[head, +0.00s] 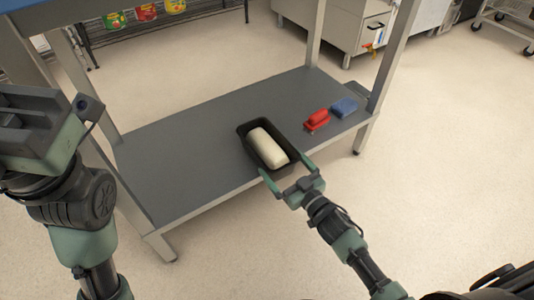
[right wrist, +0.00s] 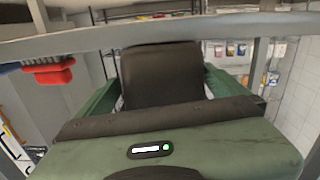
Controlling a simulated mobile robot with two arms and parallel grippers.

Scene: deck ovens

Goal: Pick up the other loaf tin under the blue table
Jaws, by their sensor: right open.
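A black loaf tin (head: 243,132) with a pale block of dough (head: 267,147) in it rests on the grey lower shelf (head: 180,150) of the blue table (head: 20,4), close to the shelf's front edge. My right gripper (head: 287,168) is open at the near end of this tin. In the right wrist view the dark tin (right wrist: 160,75) stands between the two green fingers, with narrow gaps beside it; I cannot tell whether either finger touches it. The end of my left arm (head: 40,130) is at the left edge of the head view, away from the shelf; its finger state is unclear.
A red brush-like item (head: 317,120) and a blue item (head: 344,107) lie on the shelf to the right of the tin. The red one also shows in the right wrist view (right wrist: 48,74). Table legs stand at the shelf's corners. The shelf's left half is bare.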

